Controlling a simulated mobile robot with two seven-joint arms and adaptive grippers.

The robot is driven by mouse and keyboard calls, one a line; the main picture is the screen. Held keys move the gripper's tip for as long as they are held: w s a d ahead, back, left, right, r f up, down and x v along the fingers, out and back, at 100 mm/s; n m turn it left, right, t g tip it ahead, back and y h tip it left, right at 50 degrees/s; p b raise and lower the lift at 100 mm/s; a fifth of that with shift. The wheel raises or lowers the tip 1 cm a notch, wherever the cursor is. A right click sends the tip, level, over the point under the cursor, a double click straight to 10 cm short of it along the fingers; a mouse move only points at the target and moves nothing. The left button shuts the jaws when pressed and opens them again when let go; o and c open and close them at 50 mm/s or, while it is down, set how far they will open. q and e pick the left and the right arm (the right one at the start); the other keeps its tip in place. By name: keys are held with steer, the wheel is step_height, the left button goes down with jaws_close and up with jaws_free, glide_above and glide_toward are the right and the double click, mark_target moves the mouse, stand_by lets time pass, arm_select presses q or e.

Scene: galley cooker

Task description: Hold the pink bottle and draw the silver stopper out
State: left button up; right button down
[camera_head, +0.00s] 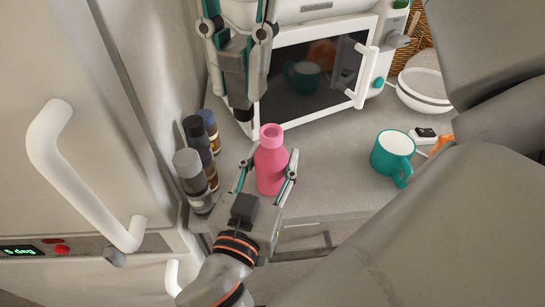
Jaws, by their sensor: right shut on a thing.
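A pink bottle (270,165) stands upright on the grey counter, left of the picture's centre. My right gripper (267,174) comes from below and is shut on the bottle's body, one finger on each side. The bottle's neck and round top stick out above the fingers. I cannot make out the silver stopper at the bottle's mouth or elsewhere. My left gripper (243,112) hangs from the top of the picture, above and left of the bottle's mouth and apart from it. Its fingertips are dark and run together, so its opening and anything between them cannot be made out.
Several small jars (188,172) stand in a row left of the bottle. A white microwave (297,122) stands behind. A teal mug (394,155) and white bowls (424,88) stand to the right. A fridge handle (77,185) juts out at left. Bare counter lies between bottle and mug.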

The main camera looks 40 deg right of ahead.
arm_select(q)
steer(key=o, duration=1.4)
steer(key=v, duration=1.2)
